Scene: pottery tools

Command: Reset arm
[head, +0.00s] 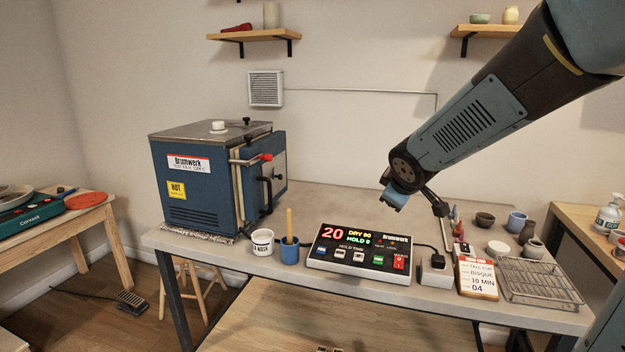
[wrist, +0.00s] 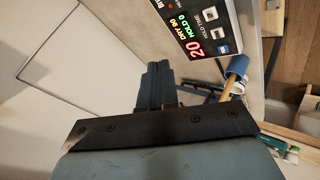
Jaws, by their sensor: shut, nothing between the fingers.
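My gripper (head: 397,206) is shut and empty at the end of my arm, which reaches in from the upper right of the head view. It hangs in the air above the grey worktable (head: 330,205), up and to the right of the control box (head: 362,247). In the wrist view my gripper (wrist: 156,75) shows its two dark fingers together at the middle, with nothing between them.
A blue kiln (head: 195,190) stands at the table's left end. A white mug (head: 262,243) and a blue cup (head: 290,252) with a wooden stick stand left of the control box. A card (head: 478,278), a wire rack (head: 545,284) and several small pots are at the right.

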